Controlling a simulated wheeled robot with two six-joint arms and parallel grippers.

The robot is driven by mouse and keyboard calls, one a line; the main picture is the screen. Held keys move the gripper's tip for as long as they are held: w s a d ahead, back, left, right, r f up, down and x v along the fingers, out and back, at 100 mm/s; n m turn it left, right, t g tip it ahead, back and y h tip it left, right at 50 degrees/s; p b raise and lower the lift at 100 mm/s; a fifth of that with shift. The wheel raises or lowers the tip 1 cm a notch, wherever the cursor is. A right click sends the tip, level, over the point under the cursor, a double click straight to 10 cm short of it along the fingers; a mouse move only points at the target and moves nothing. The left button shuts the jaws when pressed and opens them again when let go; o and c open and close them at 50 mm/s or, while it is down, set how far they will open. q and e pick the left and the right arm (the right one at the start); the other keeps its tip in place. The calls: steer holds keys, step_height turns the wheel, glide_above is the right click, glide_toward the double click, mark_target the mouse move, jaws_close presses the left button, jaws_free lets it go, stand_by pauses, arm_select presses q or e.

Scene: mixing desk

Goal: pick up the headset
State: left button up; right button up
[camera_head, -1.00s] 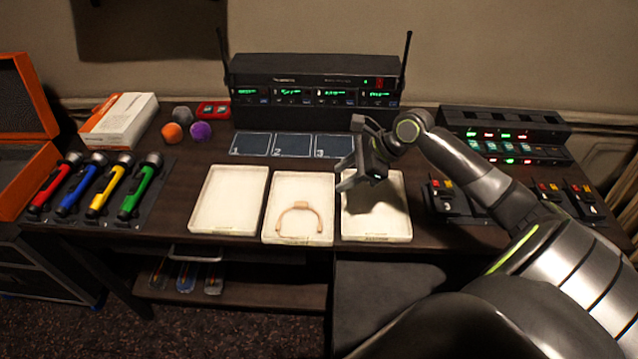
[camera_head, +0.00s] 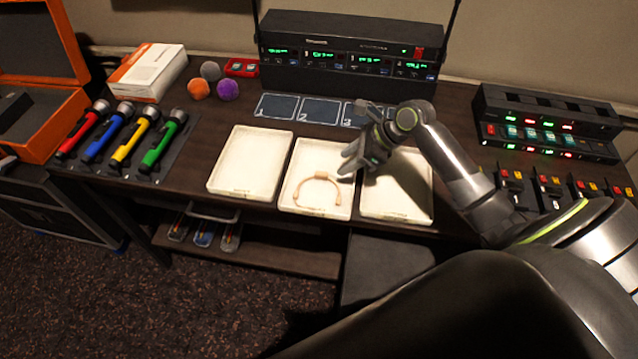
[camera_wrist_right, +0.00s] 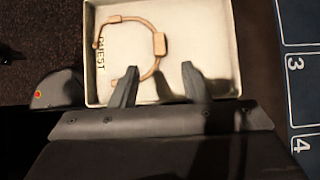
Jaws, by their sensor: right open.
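The headset (camera_head: 319,189) is a thin tan band, curved into an open arc with a small block on it. It lies in the middle white tray (camera_head: 303,153). My right gripper (camera_head: 357,142) is open and empty, above the right side of that tray. In the right wrist view, the headset's block (camera_wrist_right: 159,44) and band show ahead of the spread fingertips (camera_wrist_right: 157,76). One end of the band is near the left finger in that view. I cannot tell the exact height gap. My left gripper is not in view.
White trays stand left (camera_head: 250,160) and right (camera_head: 420,190) of the middle one. Behind are numbered pads (camera_head: 320,110) and a black receiver rack (camera_head: 350,55). Several coloured flashlights (camera_head: 125,138), soft balls (camera_head: 228,90) and a white box (camera_head: 148,72) are at left. Switch units (camera_head: 545,125) are at right.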

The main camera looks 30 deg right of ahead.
mark_target(324, 174)
steer(key=x, duration=0.7)
steer(key=shift+w+a, duration=0.1)
steer(key=shift+a, duration=0.15)
steer(key=shift+r, duration=0.1)
jaws_close()
